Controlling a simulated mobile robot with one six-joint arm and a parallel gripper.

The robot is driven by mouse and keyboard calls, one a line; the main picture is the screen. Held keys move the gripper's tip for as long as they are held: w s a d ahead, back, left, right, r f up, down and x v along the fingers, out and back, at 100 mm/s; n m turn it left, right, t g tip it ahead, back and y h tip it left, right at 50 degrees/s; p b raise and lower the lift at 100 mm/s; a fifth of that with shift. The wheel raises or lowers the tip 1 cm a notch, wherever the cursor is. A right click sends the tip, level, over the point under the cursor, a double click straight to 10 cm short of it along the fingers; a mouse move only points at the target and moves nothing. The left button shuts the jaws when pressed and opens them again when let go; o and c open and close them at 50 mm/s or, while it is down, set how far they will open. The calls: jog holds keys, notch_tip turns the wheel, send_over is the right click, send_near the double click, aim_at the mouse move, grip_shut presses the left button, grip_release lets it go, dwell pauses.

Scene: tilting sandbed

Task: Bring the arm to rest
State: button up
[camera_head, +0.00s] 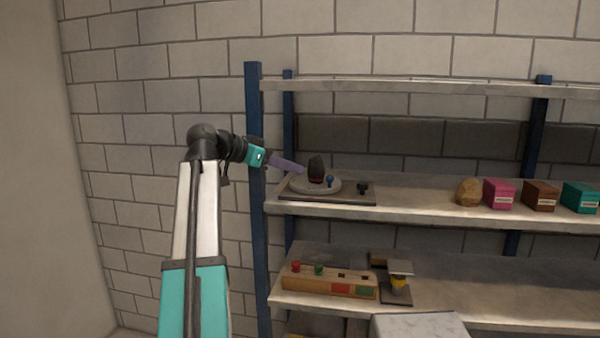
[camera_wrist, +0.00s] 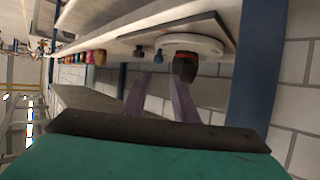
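My arm (camera_head: 197,215) rises on the left of the head view and bends at the top toward the shelf. My gripper (camera_head: 297,169) points right, with its purple fingers close to the left end of the upper shelf board. In the wrist view the two fingers of my gripper (camera_wrist: 160,80) stand apart with nothing between them. A dark upright object with a red band (camera_head: 316,167) stands on a round pale plate (camera_head: 299,186), just beyond the fingers. In the wrist view this dark object (camera_wrist: 185,65) appears past one fingertip; whether they touch is unclear.
The plate sits on a flat tray (camera_head: 350,199) with small blue and black knobs. A blue shelf post (camera_head: 256,225) stands close beside my wrist. Coloured boxes (camera_head: 499,194) and a tan lump (camera_head: 468,192) stand farther right. A wooden block (camera_head: 325,284) lies on the lower shelf.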

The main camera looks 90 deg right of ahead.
jog(key=shift+w+a+r, duration=0.25)
jog(key=shift+w+a, duration=0.05)
jog(key=shift+w, duration=0.2)
